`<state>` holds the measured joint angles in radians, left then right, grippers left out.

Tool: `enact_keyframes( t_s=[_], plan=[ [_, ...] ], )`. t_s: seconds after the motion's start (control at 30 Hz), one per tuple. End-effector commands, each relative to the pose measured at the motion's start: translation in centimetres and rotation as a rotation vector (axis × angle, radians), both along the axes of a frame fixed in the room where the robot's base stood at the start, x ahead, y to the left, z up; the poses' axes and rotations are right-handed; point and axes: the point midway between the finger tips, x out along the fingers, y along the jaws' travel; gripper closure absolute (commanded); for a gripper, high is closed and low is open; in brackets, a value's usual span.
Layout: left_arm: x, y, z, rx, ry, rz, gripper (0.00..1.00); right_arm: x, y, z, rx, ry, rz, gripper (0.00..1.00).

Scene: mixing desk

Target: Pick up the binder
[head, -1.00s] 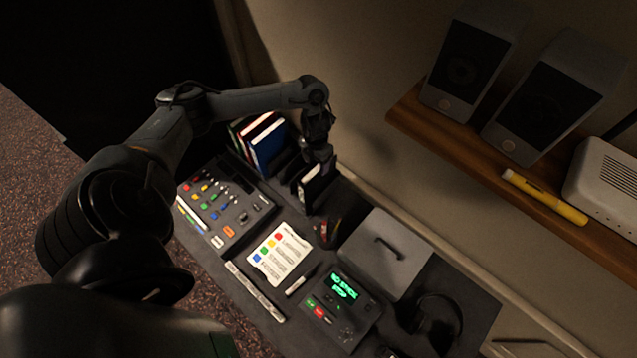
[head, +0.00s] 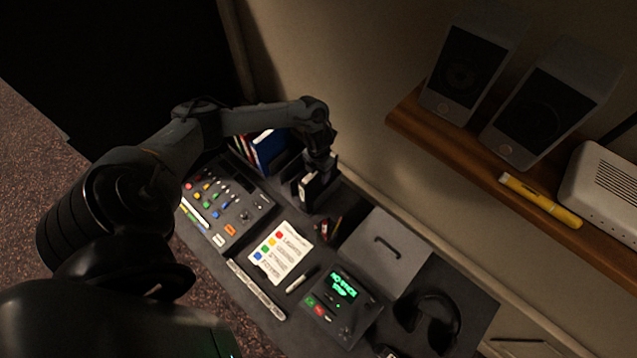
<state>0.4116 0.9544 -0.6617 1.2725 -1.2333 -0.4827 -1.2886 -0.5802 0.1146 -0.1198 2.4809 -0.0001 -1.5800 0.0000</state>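A black binder-like item with a white label (head: 306,188) stands upright in a dark holder toward the back of the desk. My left gripper (head: 318,165) reaches down over its top from above. The fingers are dark against the dark item, so I cannot tell whether they are open or closed on it. Several upright books or binders with red, white and blue covers (head: 268,147) stand to the left, partly hidden behind my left arm. My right gripper is not in view.
A button panel (head: 228,213), a colour-coded note (head: 281,252), a marker, a green-lit display box (head: 342,300), a grey lidded box (head: 385,250) and headphones (head: 432,318) crowd the desk. A wooden shelf (head: 450,140) with two speakers juts from the wall at right.

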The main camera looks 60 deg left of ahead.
Motion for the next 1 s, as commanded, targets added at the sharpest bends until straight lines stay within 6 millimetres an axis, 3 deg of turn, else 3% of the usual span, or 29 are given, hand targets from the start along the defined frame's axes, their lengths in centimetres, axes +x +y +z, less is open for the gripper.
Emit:
enact_keyframes(
  t_s=[0.03,0.3,0.37,1.0],
  plan=[
    [0.00,0.01,0.01,0.000,0.000,0.000,0.52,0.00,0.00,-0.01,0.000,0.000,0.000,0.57],
    [0.00,0.01,0.04,0.000,0.000,0.000,0.93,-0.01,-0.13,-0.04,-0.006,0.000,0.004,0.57],
    [0.01,0.01,0.04,0.000,0.000,0.000,1.00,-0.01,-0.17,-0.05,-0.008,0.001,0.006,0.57],
    [0.11,0.04,0.74,0.000,-0.002,0.000,1.00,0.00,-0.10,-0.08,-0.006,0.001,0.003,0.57]
  ],
)
